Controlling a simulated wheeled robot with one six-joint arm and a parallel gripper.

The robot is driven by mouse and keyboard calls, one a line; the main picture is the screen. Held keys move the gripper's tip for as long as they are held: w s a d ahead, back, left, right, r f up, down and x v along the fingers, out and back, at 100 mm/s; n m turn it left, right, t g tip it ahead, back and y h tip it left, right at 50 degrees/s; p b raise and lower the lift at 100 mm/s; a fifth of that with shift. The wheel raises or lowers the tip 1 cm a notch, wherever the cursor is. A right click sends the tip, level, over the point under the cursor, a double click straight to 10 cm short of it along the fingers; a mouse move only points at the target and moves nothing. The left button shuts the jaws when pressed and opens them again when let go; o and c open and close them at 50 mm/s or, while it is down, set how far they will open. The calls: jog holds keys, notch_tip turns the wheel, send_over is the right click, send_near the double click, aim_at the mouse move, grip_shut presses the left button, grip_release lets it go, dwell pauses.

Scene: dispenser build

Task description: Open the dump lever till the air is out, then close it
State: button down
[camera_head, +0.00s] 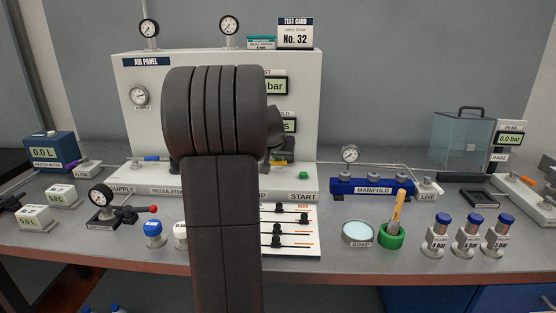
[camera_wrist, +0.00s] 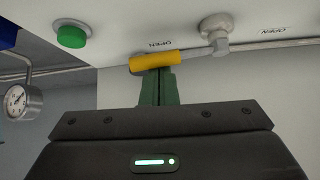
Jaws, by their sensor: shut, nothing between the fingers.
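The dump lever shows in the wrist view as a yellow handle (camera_wrist: 155,62) on a grey metal arm that runs to a round pivot (camera_wrist: 215,27) on the white panel. The handle lies nearly level in that picture, beside an upside-down OPEN label. My gripper (camera_wrist: 158,73) is shut and empty, its green fingers right at the handle; I cannot tell if they touch it.
A green START button (camera_head: 303,175) also shows in the wrist view (camera_wrist: 71,37). The blue manifold (camera_head: 345,187) with a gauge (camera_head: 350,154) stands to the right. A slider board (camera_head: 307,245), a soap dish (camera_head: 357,232) and a green cup (camera_head: 391,237) stand in front.

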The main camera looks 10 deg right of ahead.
jog(key=m+b, duration=0.1)
jog(key=s+m+g+h+b, duration=0.1)
jog(key=b, duration=0.1)
jog(key=a+m+h+b, duration=0.1)
jog(key=b, duration=0.1)
jog(key=shift+s+f, duration=0.3)
jog(key=shift+f, duration=0.1)
jog(key=shift+s+a+r+m+g+h+b, duration=0.1)
jog(key=shift+s+a+m+g+h+b, duration=0.1)
jog(key=shift+m+g+h+b, duration=0.25)
jog(key=shift+s+a+r+m+g+h+b, duration=0.15)
jog(key=shift+m+g+b, duration=0.1)
jog(key=shift+m+b, duration=0.35)
jog(key=m, duration=0.1)
jog(key=s+a+m+g+h, duration=0.1)
jog(key=m, duration=0.1)
jog(key=shift+r+g, duration=0.1)
jog(key=shift+g, duration=0.2)
jog(key=m+g, duration=0.1)
jog(key=a+m+g+h, duration=0.1)
jog(key=shift+s+a+r+m+p, duration=0.15)
jog(key=shift+s+m+p, duration=0.1)
jog(key=shift+m+p, duration=0.1)
jog(key=a+m+g, duration=0.1)
jog(key=m+g+p, duration=0.1)
jog(key=m, duration=0.1)
jog(key=shift+s+a, duration=0.15)
jog(key=shift+a, duration=0.25)
jog(key=shift+a+p, duration=0.45)
jog(key=shift+a, duration=0.3)
